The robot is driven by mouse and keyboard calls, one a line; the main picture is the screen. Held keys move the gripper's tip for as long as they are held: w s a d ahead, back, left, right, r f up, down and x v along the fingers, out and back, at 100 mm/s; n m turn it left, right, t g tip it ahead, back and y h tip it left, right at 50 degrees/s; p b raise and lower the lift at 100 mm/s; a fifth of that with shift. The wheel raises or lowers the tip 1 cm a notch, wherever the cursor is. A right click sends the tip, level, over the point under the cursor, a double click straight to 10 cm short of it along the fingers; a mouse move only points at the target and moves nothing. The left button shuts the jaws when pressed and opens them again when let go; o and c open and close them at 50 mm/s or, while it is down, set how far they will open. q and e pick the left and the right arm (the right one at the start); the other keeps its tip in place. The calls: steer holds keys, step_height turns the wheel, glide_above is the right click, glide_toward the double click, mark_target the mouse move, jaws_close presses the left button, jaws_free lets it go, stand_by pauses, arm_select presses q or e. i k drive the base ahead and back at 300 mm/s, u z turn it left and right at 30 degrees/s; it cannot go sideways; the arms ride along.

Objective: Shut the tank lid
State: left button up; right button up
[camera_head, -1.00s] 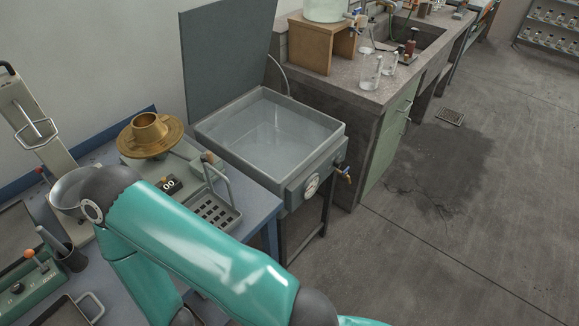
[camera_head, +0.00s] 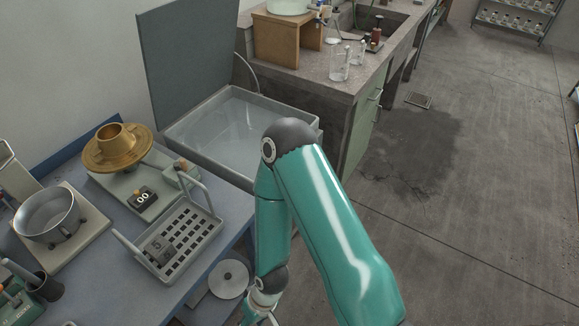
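The tank (camera_head: 184,149) is a grey open-topped basin with clear liquid in it, standing between the blue bench and the stone counter. Its lid (camera_head: 190,65) is a flat dark grey panel standing upright at the tank's back left edge, so the tank is open. One teal arm of mine, entering from the lower right, bends in front of the tank and hides its front right corner and front fittings. Its wrist runs down to the bottom edge, and its gripper is cut off there. The other arm and gripper are out of view.
The blue bench (camera_head: 95,290) holds a brass-topped device (camera_head: 117,150), a perforated tray (camera_head: 190,235) with a raised handle, and a metal pan (camera_head: 47,213). The stone counter (camera_head: 300,75) carries a wooden stand (camera_head: 285,40) and glass beakers (camera_head: 340,63). The floor at right is clear.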

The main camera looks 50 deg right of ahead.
mark_target(187, 47)
steer(key=u, duration=0.7)
steer(key=i, duration=0.1)
steer(key=z, duration=1.6)
steer(key=k, duration=0.9)
steer(key=z, duration=0.2)
steer(key=i, duration=0.9)
steer(key=u, duration=0.2)
steer(key=k, duration=0.75)
steer(key=z, duration=0.2)
steer(key=i, duration=0.7)
steer(key=u, duration=0.05)
